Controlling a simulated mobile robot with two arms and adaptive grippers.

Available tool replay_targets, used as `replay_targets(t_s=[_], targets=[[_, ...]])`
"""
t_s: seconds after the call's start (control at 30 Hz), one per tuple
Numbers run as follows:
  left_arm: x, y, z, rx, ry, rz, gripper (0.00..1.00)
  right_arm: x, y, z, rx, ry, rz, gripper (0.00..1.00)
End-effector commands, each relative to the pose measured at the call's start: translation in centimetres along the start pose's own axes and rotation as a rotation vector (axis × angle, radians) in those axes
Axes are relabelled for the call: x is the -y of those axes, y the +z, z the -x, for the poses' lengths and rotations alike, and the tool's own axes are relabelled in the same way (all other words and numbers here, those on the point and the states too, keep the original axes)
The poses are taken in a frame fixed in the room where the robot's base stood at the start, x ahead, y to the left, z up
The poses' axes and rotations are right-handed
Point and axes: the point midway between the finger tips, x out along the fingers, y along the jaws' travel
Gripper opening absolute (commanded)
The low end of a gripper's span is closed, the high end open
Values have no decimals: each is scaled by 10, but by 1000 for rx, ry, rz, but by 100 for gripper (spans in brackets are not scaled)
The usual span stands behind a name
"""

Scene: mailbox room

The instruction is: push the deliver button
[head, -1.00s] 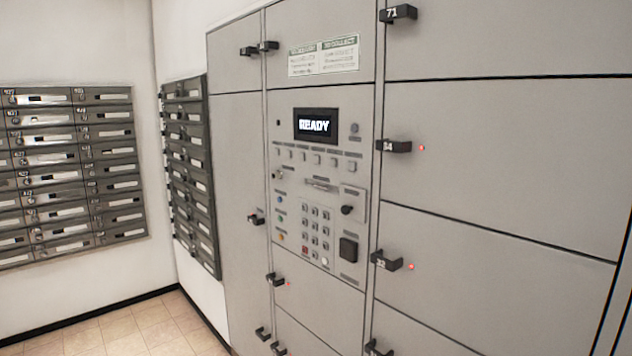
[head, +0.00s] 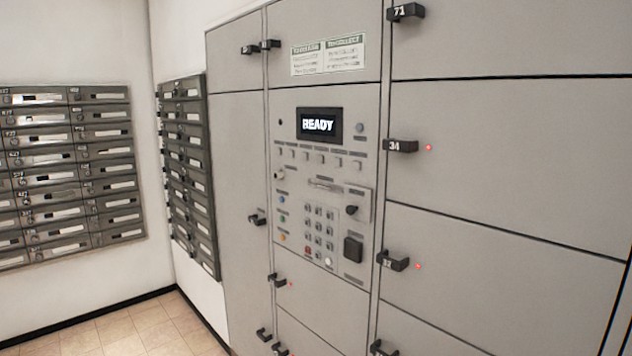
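The control panel (head: 295,170) is set in the grey locker wall, in the middle of the head view. Its dark screen (head: 319,124) reads READY. A row of small grey buttons (head: 321,160) runs below the screen, with labels too small to read. Lower down are a keypad (head: 319,228), a column of small coloured buttons (head: 282,218), a red key (head: 308,251) and a black square (head: 353,249). I cannot tell which button is the deliver button. Neither gripper shows in the view.
Large locker doors with black handles (head: 401,146) and small red lights (head: 429,148) flank the panel. The handles stick out from the wall. Dark mailboxes (head: 70,170) hang on the walls to the left. Tiled floor (head: 130,330) is clear at the lower left.

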Motion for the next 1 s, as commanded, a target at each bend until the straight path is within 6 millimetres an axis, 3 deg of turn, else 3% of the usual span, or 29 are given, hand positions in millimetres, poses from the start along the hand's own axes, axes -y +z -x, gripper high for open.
replay_targets(t_s=[0.07, 0.4, 1.0], targets=[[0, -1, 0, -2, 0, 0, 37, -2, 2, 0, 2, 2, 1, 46], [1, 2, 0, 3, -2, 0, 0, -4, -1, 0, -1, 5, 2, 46], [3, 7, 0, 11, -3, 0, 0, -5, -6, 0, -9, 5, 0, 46]])
